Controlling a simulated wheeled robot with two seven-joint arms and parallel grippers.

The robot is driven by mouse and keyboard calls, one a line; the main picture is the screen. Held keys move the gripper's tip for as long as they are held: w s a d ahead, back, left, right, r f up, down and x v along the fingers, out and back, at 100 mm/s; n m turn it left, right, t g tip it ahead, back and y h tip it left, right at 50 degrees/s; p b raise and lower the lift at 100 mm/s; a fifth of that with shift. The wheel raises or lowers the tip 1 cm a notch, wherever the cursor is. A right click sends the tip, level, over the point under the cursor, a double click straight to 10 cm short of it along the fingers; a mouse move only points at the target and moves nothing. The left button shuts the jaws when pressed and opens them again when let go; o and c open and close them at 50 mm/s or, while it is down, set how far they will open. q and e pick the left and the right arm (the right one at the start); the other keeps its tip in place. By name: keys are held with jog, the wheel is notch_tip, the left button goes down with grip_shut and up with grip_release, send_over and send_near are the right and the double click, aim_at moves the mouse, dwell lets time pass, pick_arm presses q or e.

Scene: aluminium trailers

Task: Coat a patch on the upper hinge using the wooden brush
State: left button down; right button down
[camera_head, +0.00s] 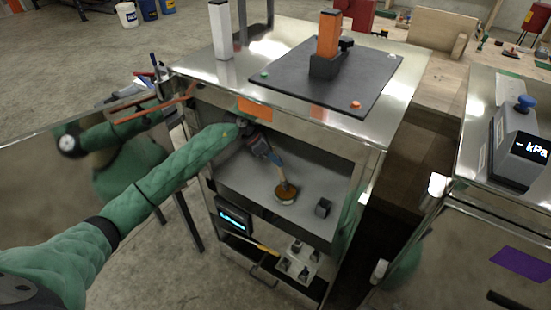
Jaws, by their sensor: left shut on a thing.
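My left arm, in a green sleeve, reaches into the open bay of the middle metal cabinet (310,125). My left gripper (262,146) is shut on the wooden brush (277,164), whose handle slants down and to the right. The brush's lower end is at a small round dish with brown content (287,194) on the grey shelf; whether it touches the content I cannot tell. Two pale metal blocks that look like hinges sit on the right cabinet's left edge: an upper one (437,184) and a lower one (380,270). My right gripper is not in view.
A small dark block (322,208) stands right of the dish. Below are a lit display (234,217) and a tray of small parts (298,262). A reflective open door is at left. The right cabinet carries a kPa gauge (520,145); a gap separates the cabinets.

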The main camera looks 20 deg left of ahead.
pick_arm(q)
jog(key=shift+f+b, duration=0.45)
jog(key=shift+f, duration=0.05)
dwell(0.8)
jog(key=shift+s+f+b, duration=0.1)
jog(key=shift+f+b, duration=0.05)
jog(key=shift+b, duration=0.15)
dwell(1.7)
jog(key=shift+r+p, duration=0.9)
jog(key=shift+r, duration=2.7)
